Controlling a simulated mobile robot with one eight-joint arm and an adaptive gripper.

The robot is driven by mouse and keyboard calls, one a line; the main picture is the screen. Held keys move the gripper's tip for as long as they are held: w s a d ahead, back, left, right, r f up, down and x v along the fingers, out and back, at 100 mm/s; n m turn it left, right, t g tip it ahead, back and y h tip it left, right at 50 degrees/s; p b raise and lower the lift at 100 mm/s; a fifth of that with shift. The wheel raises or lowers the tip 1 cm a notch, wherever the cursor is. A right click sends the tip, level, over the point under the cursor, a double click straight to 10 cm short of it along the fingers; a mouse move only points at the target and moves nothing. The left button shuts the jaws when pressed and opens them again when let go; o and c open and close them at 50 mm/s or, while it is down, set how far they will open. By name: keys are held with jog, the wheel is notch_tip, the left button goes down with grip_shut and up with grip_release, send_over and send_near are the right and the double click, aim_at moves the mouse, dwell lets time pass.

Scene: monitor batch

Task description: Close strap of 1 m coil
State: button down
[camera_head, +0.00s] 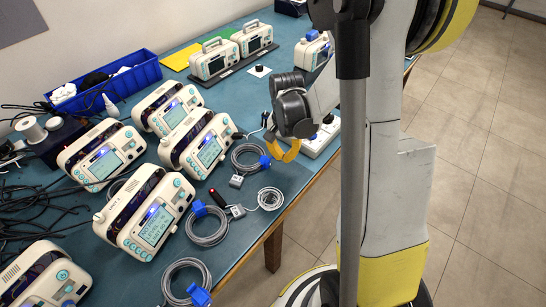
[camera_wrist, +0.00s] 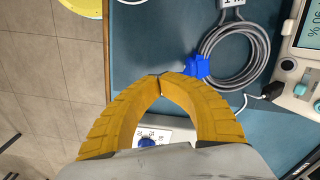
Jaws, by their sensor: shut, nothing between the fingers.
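A grey cable coil (camera_head: 248,166) with a blue strap (camera_head: 265,161) lies on the blue-green table near its right edge. In the wrist view the coil (camera_wrist: 236,58) lies just beyond my fingers, with the blue strap (camera_wrist: 195,67) on its near-left side. I cannot tell whether the strap is fastened. Other grey coils (camera_head: 207,228) and (camera_head: 186,280) with blue straps lie nearer the front; no length label is readable. My gripper (camera_head: 284,154) has yellow fingers with tips together and empty; in the wrist view the tips (camera_wrist: 160,75) appear left of the strap, apparently above the table.
Several pumps with lit screens (camera_head: 156,220) stand left of the coils. A blue bin (camera_head: 108,82) stands at the back left.

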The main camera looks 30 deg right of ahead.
jog(key=shift+w+a, duration=0.15)
dwell(0.5)
jog(key=shift+w+a+r, duration=0.25)
jog(key=shift+w+a, duration=0.15)
jog(key=shift+w, duration=0.15)
jog(key=shift+w+a+r, duration=0.15)
jog(key=shift+w+a, duration=0.15)
jog(key=shift+w, duration=0.1)
jog(key=shift+w+a+r, duration=0.15)
jog(key=shift+w+a, duration=0.15)
dwell(0.4)
